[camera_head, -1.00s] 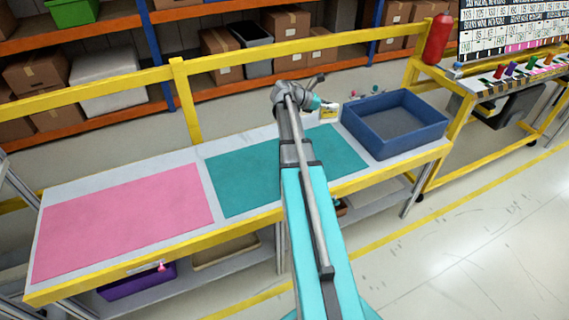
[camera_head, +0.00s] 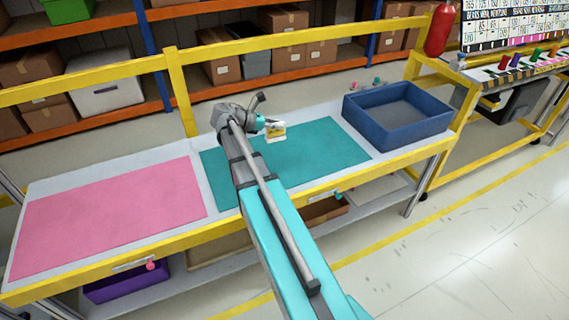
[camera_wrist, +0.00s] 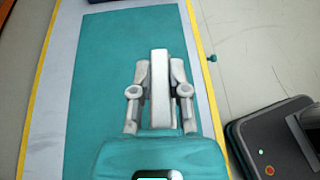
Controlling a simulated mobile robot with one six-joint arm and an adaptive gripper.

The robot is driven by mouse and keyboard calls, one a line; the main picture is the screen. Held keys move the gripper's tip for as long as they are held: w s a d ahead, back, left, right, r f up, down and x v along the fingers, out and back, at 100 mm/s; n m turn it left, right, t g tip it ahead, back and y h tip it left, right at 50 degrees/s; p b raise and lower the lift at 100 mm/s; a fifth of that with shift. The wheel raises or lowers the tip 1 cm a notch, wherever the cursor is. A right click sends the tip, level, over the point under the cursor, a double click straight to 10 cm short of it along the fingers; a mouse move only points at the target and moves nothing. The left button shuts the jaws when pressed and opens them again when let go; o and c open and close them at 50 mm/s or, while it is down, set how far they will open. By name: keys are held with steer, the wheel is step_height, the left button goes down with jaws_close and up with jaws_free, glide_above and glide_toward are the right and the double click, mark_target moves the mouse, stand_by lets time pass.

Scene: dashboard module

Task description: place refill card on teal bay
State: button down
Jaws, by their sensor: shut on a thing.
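The refill card (camera_head: 275,131) is a small white card with a yellow part. My gripper (camera_head: 262,124) is shut on it and holds it over the teal bay (camera_head: 330,150), a flat teal mat on the table. In the wrist view the card (camera_wrist: 160,88) shows edge-on as a pale upright slab between the fingers of my gripper (camera_wrist: 160,75). The teal bay (camera_wrist: 105,60) spreads beneath it there. How high the card is above the mat is hard to tell.
A pink mat (camera_head: 110,215) lies on the table to the left. A blue open bin (camera_head: 395,118) stands at the right end. A yellow rail (camera_head: 300,50) runs behind the table.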

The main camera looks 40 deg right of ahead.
mark_target(267, 141)
steer(key=shift+n+t, duration=0.4)
steer(key=shift+t, duration=0.1)
steer(key=a+f+b, duration=0.1)
steer(key=a, duration=0.1)
steer(key=a+f+b, duration=0.1)
steer(key=a, duration=0.1)
steer(key=w+a+f, duration=0.1)
steer(key=a+f, duration=0.1)
steer(key=a, duration=0.1)
steer(key=shift+b, duration=0.4)
steer(key=shift+w+a, duration=0.1)
steer(key=shift+a, duration=0.35)
steer(key=w+d+f+b, duration=0.3)
steer(key=d+f+b, duration=0.6)
steer(key=d, duration=0.4)
steer(key=shift+a, duration=0.1)
steer(key=shift+f, duration=0.1)
